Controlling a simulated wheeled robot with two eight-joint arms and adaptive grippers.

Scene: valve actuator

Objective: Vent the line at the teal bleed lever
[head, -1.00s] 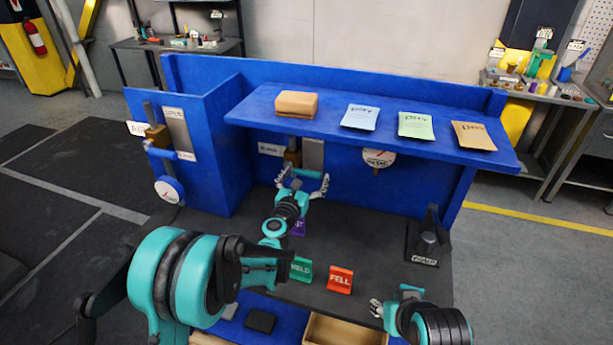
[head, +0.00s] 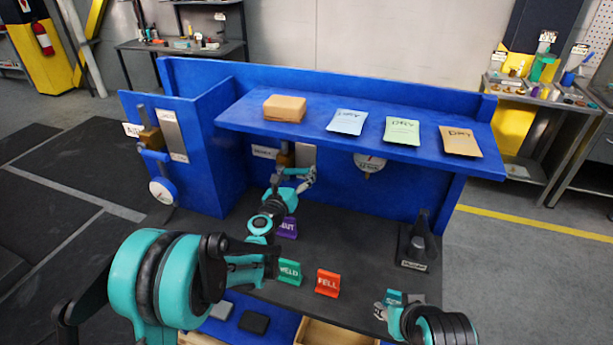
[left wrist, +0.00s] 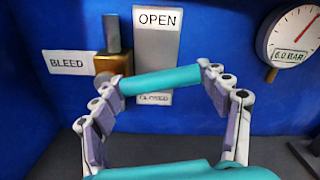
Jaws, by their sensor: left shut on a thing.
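The teal bleed lever (left wrist: 162,80) reaches right from a brass valve body (left wrist: 116,63) beside a BLEED label (left wrist: 68,63). It lies nearly level, its right end slightly raised, in front of a plate (left wrist: 157,45) marked OPEN above and CLOSED below. My left gripper (left wrist: 158,82) is shut on the lever, one finger at each end. In the head view my left gripper (head: 293,180) is at the back panel under the shelf. A round gauge (left wrist: 291,42) marked 6.0 BAR hangs to the right. My right gripper (head: 385,308) is low at the right front; its jaw state is unclear.
A blue shelf (head: 240,112) above my left gripper bears a tan box (head: 284,107) and several cards. Purple, green (head: 289,272) and red (head: 327,283) signs stand on the dark worktop. A black fixture (head: 416,243) stands at the right; the worktop between is clear.

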